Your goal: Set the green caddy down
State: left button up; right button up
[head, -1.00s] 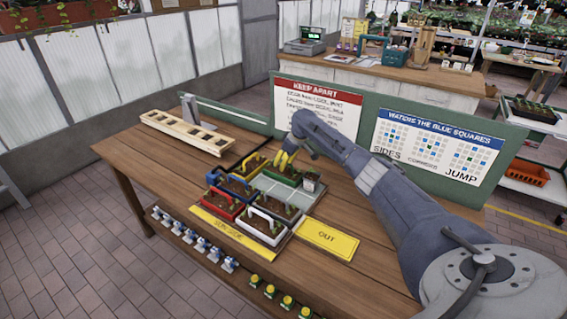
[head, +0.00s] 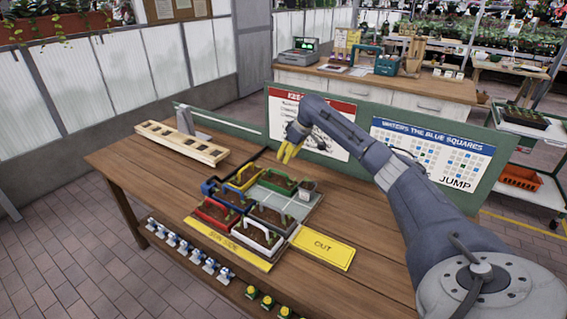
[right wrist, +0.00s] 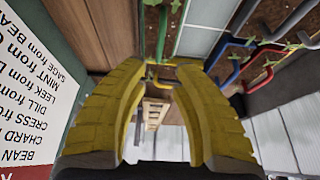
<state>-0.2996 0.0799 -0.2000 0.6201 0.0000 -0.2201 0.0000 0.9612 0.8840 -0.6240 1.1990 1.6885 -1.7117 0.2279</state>
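The green caddy (head: 276,186) sits in the back row of the gridded tray (head: 295,207), with plants in it. My right gripper (head: 287,154) is above and behind it, apart from it in the head view. In the right wrist view the yellow fingers (right wrist: 160,66) are spread with nothing gripped between them. The green handle (right wrist: 162,32) shows just beyond the fingertips. My left gripper is not in view.
A signed green board (head: 360,150) stands behind. The table's right side is clear.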

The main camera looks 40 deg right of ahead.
jog(key=shift+v, duration=0.95)
